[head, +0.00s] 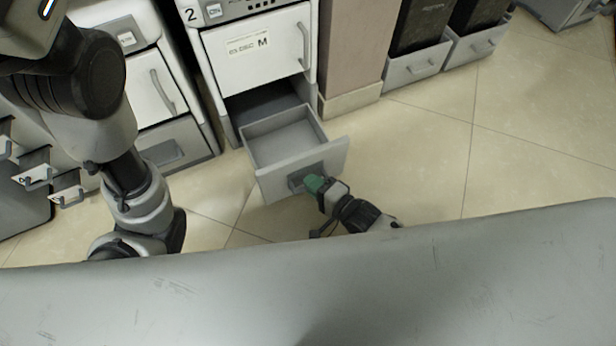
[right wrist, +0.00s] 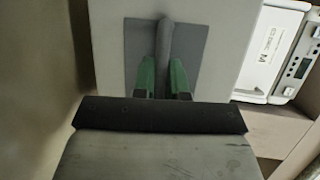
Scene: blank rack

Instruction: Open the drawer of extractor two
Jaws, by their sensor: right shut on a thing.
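Extractor two (head: 255,45) is the white cabinet marked with a 2, in the upper middle of the head view. Its grey drawer (head: 325,152) at the bottom is pulled well out, and its inside looks empty. My right gripper (head: 308,182) is at the drawer front, with green fingertips at the handle. In the right wrist view, the green fingers (right wrist: 163,80) are shut on the drawer handle (right wrist: 165,45), one on each side of the bar. My left arm comes in from the left in the head view, but its gripper is not visible.
A neighbouring cabinet (head: 150,90) with a shut grey drawer stands to the left. A pillar (head: 350,50) stands right of extractor two, with grey bins (head: 415,68) beyond it. The tiled floor (head: 530,140) to the right is clear.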

